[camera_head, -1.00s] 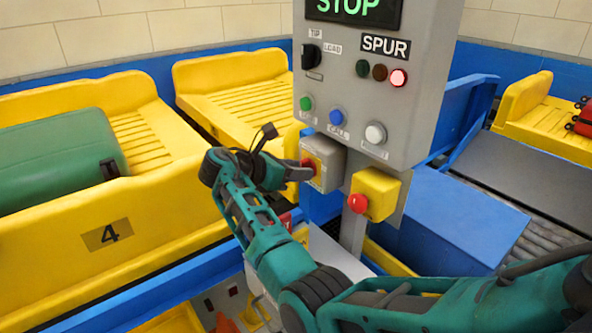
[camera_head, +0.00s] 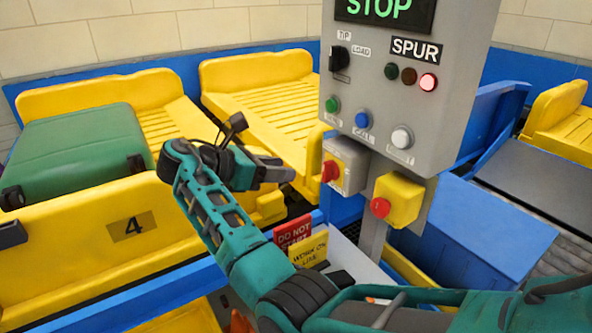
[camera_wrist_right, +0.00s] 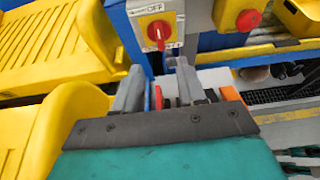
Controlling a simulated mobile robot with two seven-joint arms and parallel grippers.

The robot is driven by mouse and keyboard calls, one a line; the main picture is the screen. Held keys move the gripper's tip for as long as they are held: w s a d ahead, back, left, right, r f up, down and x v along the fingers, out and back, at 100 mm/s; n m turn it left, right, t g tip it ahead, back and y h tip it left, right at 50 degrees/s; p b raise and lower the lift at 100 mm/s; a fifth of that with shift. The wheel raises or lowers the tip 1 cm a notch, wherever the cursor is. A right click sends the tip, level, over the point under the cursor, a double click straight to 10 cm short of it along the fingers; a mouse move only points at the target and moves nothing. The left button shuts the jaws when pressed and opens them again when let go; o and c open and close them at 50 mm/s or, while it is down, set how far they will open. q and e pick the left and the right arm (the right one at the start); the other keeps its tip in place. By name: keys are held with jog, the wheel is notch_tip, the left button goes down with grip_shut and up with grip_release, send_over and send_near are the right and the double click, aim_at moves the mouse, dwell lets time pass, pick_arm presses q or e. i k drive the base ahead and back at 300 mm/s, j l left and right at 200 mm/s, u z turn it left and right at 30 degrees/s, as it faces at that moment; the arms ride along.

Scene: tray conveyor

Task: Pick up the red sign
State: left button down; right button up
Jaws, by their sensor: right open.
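The red sign (camera_head: 292,232), reading "DO NOT START", stands upright beside a yellow sign (camera_head: 308,250) at the foot of the control post. My right gripper (camera_head: 290,174) is open and empty, above the red sign and left of the grey switch box (camera_head: 348,160) with its red knob. In the right wrist view the two grey fingers (camera_wrist_right: 158,86) are apart, facing the red rotary switch (camera_wrist_right: 157,32). A narrow red piece (camera_wrist_right: 158,97) shows between the fingers; I cannot tell whether it is the sign. My left gripper is out of view.
The grey control panel (camera_head: 400,100) rises at centre right. A yellow box with a red button (camera_head: 398,200) sits below it. Yellow trays (camera_head: 60,255) fill the left, one carrying a green suitcase (camera_head: 80,150). A blue housing (camera_head: 490,230) stands at right.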

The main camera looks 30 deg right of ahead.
aim_at(285, 236)
jog(key=j, duration=1.5)
jog(key=k, duration=0.05)
